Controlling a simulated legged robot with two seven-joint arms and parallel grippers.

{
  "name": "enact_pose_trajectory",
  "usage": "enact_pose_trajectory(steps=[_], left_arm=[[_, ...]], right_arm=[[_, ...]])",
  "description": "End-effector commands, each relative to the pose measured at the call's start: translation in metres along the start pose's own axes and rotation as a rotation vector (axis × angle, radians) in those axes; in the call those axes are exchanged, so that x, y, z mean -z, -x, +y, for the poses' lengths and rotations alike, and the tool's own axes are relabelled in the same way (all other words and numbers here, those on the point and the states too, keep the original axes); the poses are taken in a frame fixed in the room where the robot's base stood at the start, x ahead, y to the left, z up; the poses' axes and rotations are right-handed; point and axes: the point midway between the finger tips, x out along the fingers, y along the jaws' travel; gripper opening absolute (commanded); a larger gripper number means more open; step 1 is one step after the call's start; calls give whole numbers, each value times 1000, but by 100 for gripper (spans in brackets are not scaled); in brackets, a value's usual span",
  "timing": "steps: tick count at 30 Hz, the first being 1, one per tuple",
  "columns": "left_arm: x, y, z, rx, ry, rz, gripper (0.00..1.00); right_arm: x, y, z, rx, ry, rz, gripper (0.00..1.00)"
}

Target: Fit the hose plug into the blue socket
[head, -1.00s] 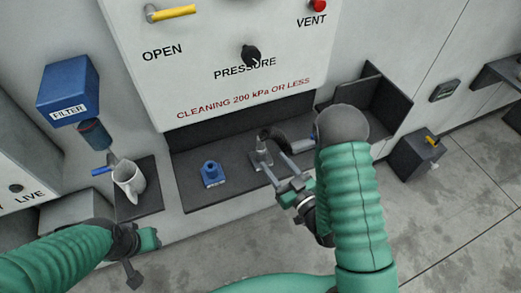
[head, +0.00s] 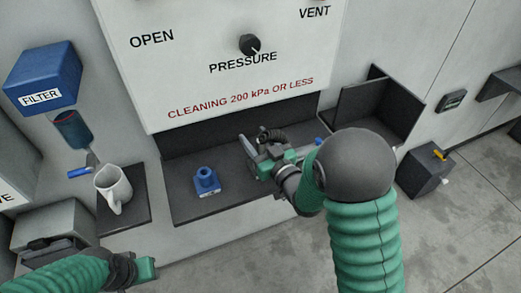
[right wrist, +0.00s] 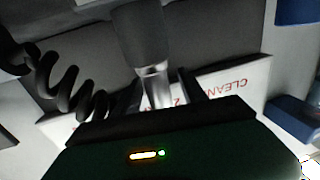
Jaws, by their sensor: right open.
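The blue socket (head: 206,181) stands on the dark shelf left of my right gripper. My right gripper (head: 258,141) is open at the hose plug, whose dark coiled hose (head: 272,135) shows just behind the fingers. In the right wrist view the plug, with a dark grey body (right wrist: 140,35) and a bright metal part (right wrist: 155,86), stands in front of the jaws, roughly between the fingers. Whether the fingers touch it I cannot tell. My left gripper (head: 147,268) is low at the left, away from both; its jaw state is unclear.
A white mug (head: 113,188) stands on a small dark ledge at the left, below the blue filter box (head: 42,80). The panel with the pressure knob (head: 249,44) overhangs the shelf (head: 240,196). A dark open bin (head: 375,108) is at the right. Shelf space beside the socket is clear.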

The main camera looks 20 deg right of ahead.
Motion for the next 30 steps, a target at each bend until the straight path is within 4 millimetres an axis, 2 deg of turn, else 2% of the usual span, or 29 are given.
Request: enact_pose_trajectory(steps=[7, 18, 30], left_arm=[[0, 0, 0, 0, 0, -1, 36], [0, 0, 0, 0, 0, -1, 36], [0, 0, 0, 0, 0, -1, 36]], right_arm=[[0, -4, 0, 0, 0, 0, 50], [-1, -4, 0, 0, 0, 0, 1], [2, -4, 0, 0, 0, 1, 0]])
